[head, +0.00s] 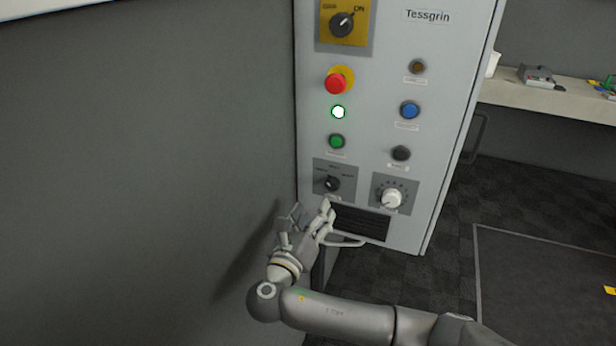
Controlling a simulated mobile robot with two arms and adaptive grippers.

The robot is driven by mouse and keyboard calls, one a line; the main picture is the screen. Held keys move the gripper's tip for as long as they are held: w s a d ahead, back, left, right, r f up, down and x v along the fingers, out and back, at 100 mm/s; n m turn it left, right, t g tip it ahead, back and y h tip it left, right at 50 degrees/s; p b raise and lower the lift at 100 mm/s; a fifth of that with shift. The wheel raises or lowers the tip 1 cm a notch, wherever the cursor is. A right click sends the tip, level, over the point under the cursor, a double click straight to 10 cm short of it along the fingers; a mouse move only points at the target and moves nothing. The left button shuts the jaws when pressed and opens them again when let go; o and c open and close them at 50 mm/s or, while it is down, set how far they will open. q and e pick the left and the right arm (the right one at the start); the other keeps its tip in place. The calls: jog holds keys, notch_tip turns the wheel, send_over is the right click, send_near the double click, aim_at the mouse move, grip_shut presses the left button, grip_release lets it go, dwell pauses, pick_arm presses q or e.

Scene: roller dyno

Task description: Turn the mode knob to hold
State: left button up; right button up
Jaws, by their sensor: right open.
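The mode knob (332,184) is a small black selector on a grey plate, low on the left of the light grey control cabinet (440,90). Labels sit around it, too small to read; its exact setting is hard to tell. My right gripper (306,211) is open and empty, just below and left of the knob, its fingers apart from it as far as I can see. My left gripper is not in view.
A white dial (392,198) sits right of the knob, above a dark vent (362,222). Above are a green button (337,141), a lit lamp (338,112), a red emergency stop (336,83) and a rotary switch (342,24). A grey wall (140,150) stands close on the left.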

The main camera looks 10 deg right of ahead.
aim_at(330, 187)
jog(key=x, duration=0.3)
jog(key=p+x, duration=0.1)
jog(key=x, duration=0.2)
jog(key=d+x, duration=0.1)
jog(key=x, duration=0.2)
jog(key=shift+s+d+f+p, duration=0.1)
jog(key=shift+p, duration=0.3)
jog(key=shift+w+d, duration=0.1)
jog(key=shift+w, duration=0.65)
jog(key=shift+w+f, duration=0.2)
jog(key=shift+w, duration=0.2)
jog(key=shift+s+d, duration=0.15)
jog(key=shift+d, duration=0.1)
jog(key=shift+c, duration=0.2)
jog(key=shift+a, duration=0.15)
jog(key=c, duration=0.5)
jog(key=shift+r, duration=0.1)
jog(key=c, duration=0.5)
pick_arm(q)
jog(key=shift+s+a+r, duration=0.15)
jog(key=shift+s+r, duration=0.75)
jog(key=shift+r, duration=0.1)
pick_arm(e)
jog(key=shift+o, duration=0.2)
